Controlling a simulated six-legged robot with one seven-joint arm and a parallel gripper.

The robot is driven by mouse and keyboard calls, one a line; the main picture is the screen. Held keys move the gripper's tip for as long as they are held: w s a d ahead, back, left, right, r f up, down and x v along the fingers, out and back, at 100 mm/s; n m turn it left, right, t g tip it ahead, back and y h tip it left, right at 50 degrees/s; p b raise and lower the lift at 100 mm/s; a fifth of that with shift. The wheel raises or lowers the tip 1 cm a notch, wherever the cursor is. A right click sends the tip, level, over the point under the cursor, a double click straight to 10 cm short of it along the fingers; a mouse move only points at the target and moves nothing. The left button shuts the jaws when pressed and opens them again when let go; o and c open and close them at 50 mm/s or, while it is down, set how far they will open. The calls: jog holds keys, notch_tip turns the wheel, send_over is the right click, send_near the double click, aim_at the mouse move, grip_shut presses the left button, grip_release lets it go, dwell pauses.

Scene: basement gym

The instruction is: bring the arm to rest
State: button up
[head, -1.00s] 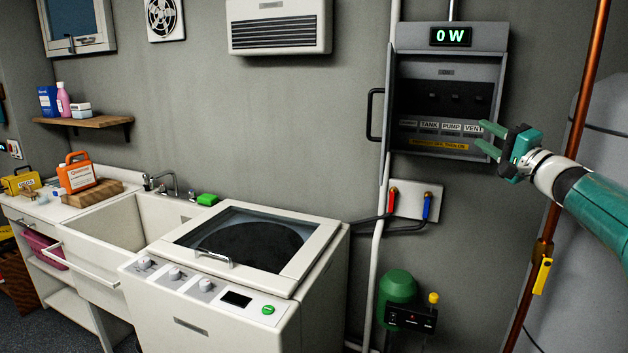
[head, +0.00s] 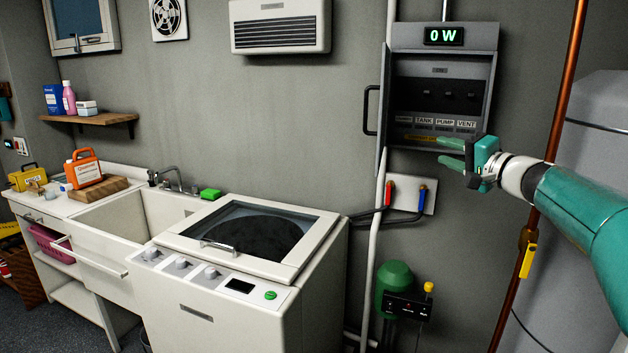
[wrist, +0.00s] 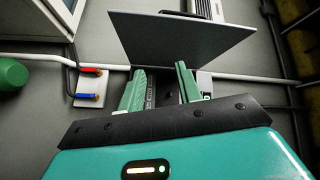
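My gripper (head: 445,152) is at the right in the head view, in front of the lower part of the wall-mounted electrical box (head: 447,73). Its two green fingers stand apart with nothing between them. They also show spread and empty in the wrist view (wrist: 160,72). My arm reaches in from the right edge. The box's door stands open, edge-on in the head view. The display (head: 444,36) on top reads 0 W. The fingers overlap the yellow label in the picture; I cannot tell whether they touch the box.
A copper pipe (head: 541,150) runs down behind my arm. Red and blue valves (head: 407,194) and a green device (head: 396,286) sit below the box. A white top-loading machine (head: 225,312) and a sink (head: 128,222) stand left.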

jog(key=s+a+f+n+g+h, duration=0.2)
jog(key=s+a+f+g, duration=0.2)
jog(key=s+a+f, duration=0.35)
jog(key=s+a+f+n+g+h, duration=0.1)
jog(key=s+a+f+n+g, duration=0.3)
jog(key=s+a, duration=0.5)
jog(key=s+d+f+n+g+h, duration=0.1)
jog(key=s+f+h, duration=0.2)
jog(key=s+f, duration=0.4)
jog(key=s+d+f+n+g+h, duration=0.1)
jog(key=s+f+h, duration=0.2)
jog(key=s+f, duration=0.4)
jog(key=s, duration=0.7)
jog(key=shift+d+f, duration=0.15)
jog(key=shift+d, duration=0.15)
jog(key=shift+c, duration=0.4)
